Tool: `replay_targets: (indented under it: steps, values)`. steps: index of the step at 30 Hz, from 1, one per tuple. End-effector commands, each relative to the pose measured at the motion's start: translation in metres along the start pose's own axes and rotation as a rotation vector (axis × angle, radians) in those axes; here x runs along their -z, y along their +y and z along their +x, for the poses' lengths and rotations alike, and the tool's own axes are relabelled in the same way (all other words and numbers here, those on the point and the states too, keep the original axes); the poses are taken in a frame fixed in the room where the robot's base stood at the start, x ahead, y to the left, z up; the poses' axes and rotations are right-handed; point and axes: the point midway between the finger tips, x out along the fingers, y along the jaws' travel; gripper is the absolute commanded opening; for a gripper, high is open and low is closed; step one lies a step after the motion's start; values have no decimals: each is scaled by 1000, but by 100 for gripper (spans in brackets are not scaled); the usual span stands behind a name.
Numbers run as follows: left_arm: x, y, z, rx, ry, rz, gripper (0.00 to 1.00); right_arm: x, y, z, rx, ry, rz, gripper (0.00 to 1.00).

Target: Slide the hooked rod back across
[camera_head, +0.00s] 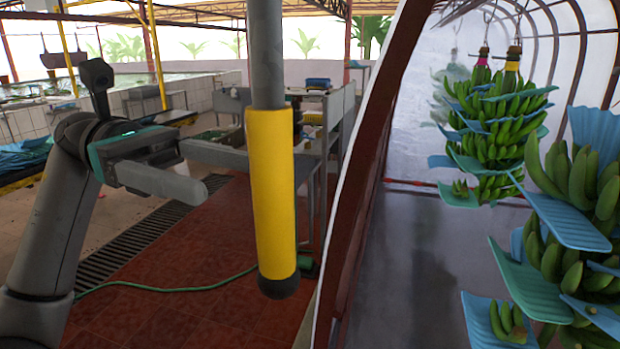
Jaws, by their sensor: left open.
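A thick grey rod with a yellow grip (270,190) and a dark rounded end hangs upright in the middle of the view, close to the camera. Its upper part runs out of the top of the picture, so no hook shows. My left gripper (195,175) is to the left of the yellow grip, pointing right, open and empty. My right gripper is not in view.
A dark red frame post (375,150) slants up just right of the rod. Banana bunches with blue and green pads (495,120) hang at the right. A grey work table (215,152) stands behind, and a green hose (170,289) lies on the red tiled floor.

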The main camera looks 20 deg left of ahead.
Motion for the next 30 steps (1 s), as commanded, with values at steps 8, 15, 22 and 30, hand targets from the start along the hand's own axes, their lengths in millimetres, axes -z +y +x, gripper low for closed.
replay_targets:
  steps: [8,15,22,30]
  values:
    - [-2,-1,53,4,-2,0,69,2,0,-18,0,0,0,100]
    - [-2,0,88,2,-3,-3,69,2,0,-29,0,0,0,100]
    - [0,0,99,0,-2,-2,69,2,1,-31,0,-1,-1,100]
    - [0,0,98,0,-2,-3,62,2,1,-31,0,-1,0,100]
